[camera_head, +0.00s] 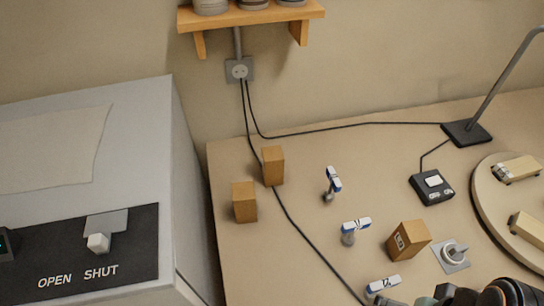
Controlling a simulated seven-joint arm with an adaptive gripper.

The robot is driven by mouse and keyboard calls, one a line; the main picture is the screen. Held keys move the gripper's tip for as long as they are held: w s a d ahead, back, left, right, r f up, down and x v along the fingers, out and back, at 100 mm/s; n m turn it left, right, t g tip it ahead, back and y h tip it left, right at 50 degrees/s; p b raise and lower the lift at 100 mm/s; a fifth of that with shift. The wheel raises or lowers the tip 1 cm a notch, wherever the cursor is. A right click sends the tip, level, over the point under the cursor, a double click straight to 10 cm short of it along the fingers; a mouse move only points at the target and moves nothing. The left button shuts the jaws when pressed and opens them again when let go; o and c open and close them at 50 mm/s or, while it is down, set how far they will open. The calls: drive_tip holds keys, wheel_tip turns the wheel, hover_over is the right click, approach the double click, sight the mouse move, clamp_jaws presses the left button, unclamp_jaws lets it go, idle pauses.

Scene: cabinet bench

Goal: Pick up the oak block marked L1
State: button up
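An oak block (408,240) with a small dark-outlined mark on its front left face stands tilted in the picture at the lower right of the bench; the mark is too small to read surely. Two more oak blocks stand at the left, one farther back (273,166) and one nearer (244,202); no mark shows on their visible faces. My gripper (462,296) shows only in part, as dark pieces cut off by the bottom right edge, in front of the marked block and apart from it. Its fingertips are not clear.
A black cable (300,232) crosses the bench. A round board (482,205), lamp base (466,132) and grey cabinet (150,130) flank it.

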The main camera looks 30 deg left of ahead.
drive_tip(key=w+a+r+t, duration=0.2)
drive_tip(key=w+r, duration=0.1)
drive_tip(key=w, duration=0.5)
drive_tip(key=w+a+r+t, duration=0.2)
drive_tip(key=w+r, duration=0.1)
drive_tip(key=w, duration=0.4)
drive_tip(key=w+a+f+n+t+y, duration=0.1)
drive_tip(key=w+a+f+n, duration=0.1)
drive_tip(key=w+a, duration=0.65)
drive_tip(key=n+g+y, duration=0.1)
drive_tip(key=n+g, duration=0.2)
drive_tip(key=n, duration=0.3)
approach(243, 193)
drive_tip(key=x, duration=0.5)
drive_tip(key=shift+w+f, duration=0.1)
drive_tip(key=x, duration=0.5)
drive_tip(key=shift+w+a+f, duration=0.2)
drive_tip(key=shift+f, duration=0.45)
